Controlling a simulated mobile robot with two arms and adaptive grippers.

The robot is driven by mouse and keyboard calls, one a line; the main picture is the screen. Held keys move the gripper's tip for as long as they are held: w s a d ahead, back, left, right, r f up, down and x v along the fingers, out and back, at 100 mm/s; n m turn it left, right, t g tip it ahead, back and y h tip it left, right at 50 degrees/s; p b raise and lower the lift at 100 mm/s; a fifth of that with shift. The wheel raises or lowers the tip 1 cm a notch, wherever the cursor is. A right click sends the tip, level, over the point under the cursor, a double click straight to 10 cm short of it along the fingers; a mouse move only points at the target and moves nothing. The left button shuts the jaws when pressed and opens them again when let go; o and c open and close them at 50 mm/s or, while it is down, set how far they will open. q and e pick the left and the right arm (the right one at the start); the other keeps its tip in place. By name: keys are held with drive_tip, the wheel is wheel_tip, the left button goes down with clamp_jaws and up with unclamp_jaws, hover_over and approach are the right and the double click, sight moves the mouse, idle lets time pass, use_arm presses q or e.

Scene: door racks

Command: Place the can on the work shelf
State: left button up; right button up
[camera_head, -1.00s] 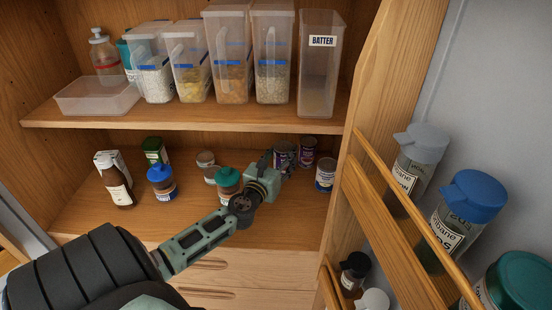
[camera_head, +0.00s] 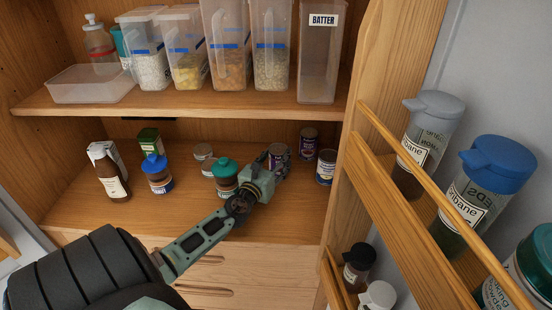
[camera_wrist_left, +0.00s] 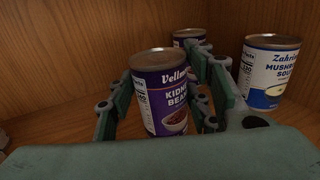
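A purple kidney beans can (camera_head: 279,153) stands upright on the lower wooden shelf (camera_head: 190,219). My left gripper (camera_head: 272,165) reaches in from the left, its fingers around the can. In the left wrist view the can (camera_wrist_left: 160,92) is between the fingers of the gripper (camera_wrist_left: 165,85), with narrow gaps showing beside it; the fingers look open. Whether a fingertip touches the can is unclear. Its lower edge is partly hidden. Which surface is the work shelf is not marked. My right gripper is not in view.
Another purple can (camera_head: 308,142) stands behind, and a mushroom soup can (camera_head: 326,167) to the right. A teal-lidded jar (camera_head: 224,173) is close left of the gripper. Clear containers (camera_head: 230,55) fill the upper shelf. The door rack (camera_head: 385,195) borders the right; the shelf front is free.

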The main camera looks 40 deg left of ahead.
use_arm(q)
drive_tip(key=o, duration=0.4)
drive_tip(key=shift+o, duration=0.2)
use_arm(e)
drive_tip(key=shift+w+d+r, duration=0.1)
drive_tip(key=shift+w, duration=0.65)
use_arm(q)
drive_tip(key=shift+r+p, duration=0.2)
drive_tip(key=shift+p, duration=0.1)
drive_tip(key=shift+s+d+f, duration=0.1)
drive_tip(key=shift+s, duration=0.1)
drive_tip(key=b+v, duration=0.1)
drive_tip(key=v, duration=0.9)
drive_tip(key=shift+s+b, duration=0.2)
drive_tip(key=shift+b, duration=0.1)
drive_tip(key=shift+s+d, duration=0.2)
drive_tip(key=shift+s, duration=0.35)
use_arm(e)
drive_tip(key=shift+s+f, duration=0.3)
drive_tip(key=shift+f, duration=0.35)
